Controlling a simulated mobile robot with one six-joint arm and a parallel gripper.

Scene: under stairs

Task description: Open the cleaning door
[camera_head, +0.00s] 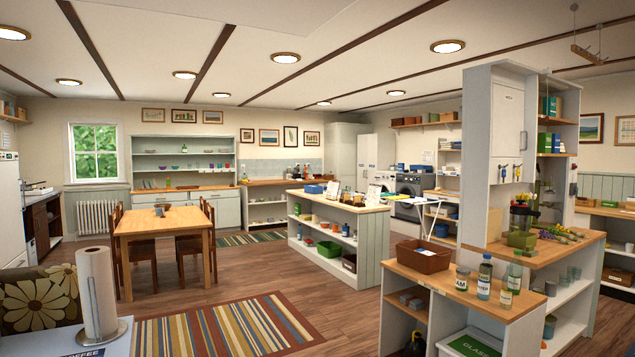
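No door in view carries a label that I can read as cleaning. A closed white cupboard door (507,120) is on the tall unit at the right. It has a small label too small to read and a dark handle on its right side. Keys hang below it. A tall white cabinet (367,158) stands at the far back with its doors looking shut; a grey-green tall cabinet (342,150) is beside it. My gripper is not in view.
A low shelf unit (480,300) with jars and a brown basket (423,257) stands front right. A shelved island (338,228) is mid-room. A wooden table (165,222) with chairs is left. A paper towel roll (97,292) is near left. Floor between table and island is open.

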